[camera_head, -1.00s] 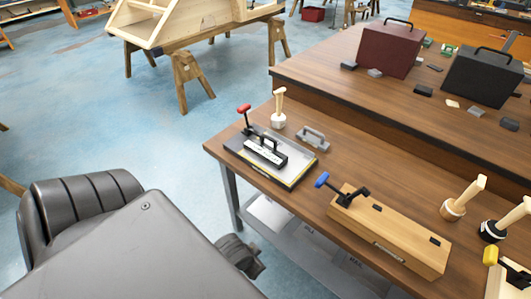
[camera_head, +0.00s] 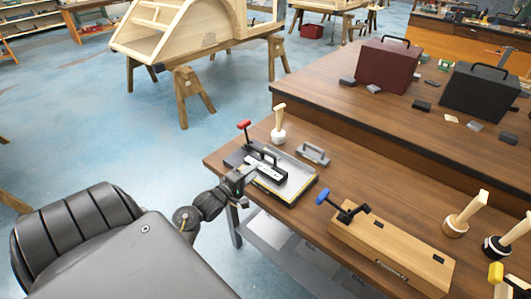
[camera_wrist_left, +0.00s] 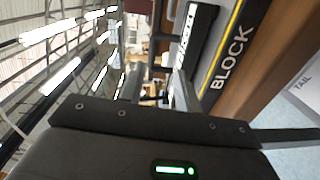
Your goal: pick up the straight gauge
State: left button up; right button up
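A black bar with a white label and a black handle, likely the straight gauge (camera_head: 268,171), lies on a flat fixture block (camera_head: 303,190) with a yellow front stripe. A red-handled clamp (camera_head: 244,125) stands at the block's back left. My left gripper (camera_head: 247,174) is at the block's left front edge, close to the bar's left end; I cannot tell whether it touches. In the left wrist view, the bar (camera_wrist_left: 198,38) and the block's yellow stripe marked BLOCK (camera_wrist_left: 222,55) lie ahead of the fingers. The finger gap is unclear. My right gripper is out of view.
A long wooden block (camera_head: 390,252) with a blue-handled clamp (camera_head: 324,197) lies to the right. A raised bench level (camera_head: 340,112) rises behind.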

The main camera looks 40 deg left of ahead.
aim_at(271, 155)
pick_arm(q)
jog(key=shift+n+t, duration=0.3)
jog(key=shift+n, duration=0.2)
jog(key=w, duration=0.4)
jog(key=w+a, duration=0.1)
jog(key=shift+w+r+p, duration=0.4)
jog(key=shift+w+d+r, duration=0.15)
jog(key=shift+w, duration=0.15)
jog(key=w+p, duration=0.1)
jog(key=w, duration=0.2)
jog(key=shift+w+d, duration=0.15)
jog(key=shift+w, duration=0.2)
jog(key=shift+w+f, duration=0.25)
jog(key=shift+w, duration=0.2)
jog(key=shift+s, duration=0.1)
grip_shut()
